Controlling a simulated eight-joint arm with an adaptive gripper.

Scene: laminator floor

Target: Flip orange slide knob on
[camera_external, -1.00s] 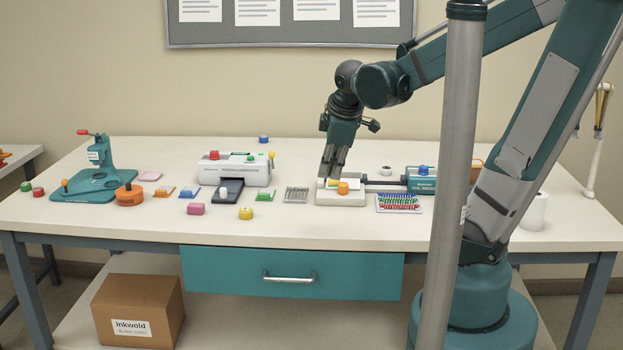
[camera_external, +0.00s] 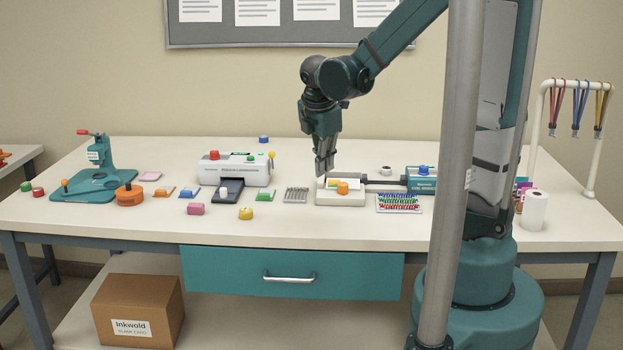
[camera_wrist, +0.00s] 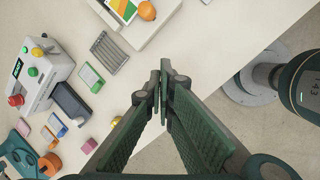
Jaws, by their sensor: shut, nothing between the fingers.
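My gripper (camera_external: 324,174) is shut and empty, above the left part of a white tray (camera_external: 340,200) with an orange round knob (camera_external: 342,188). The fingertips meet in the wrist view (camera_wrist: 160,82). My gripper is well right of the slide pieces.
A white laminator (camera_external: 235,170) with coloured buttons stands behind the slides. A teal press (camera_external: 95,175) is far left. The front table strip is clear.

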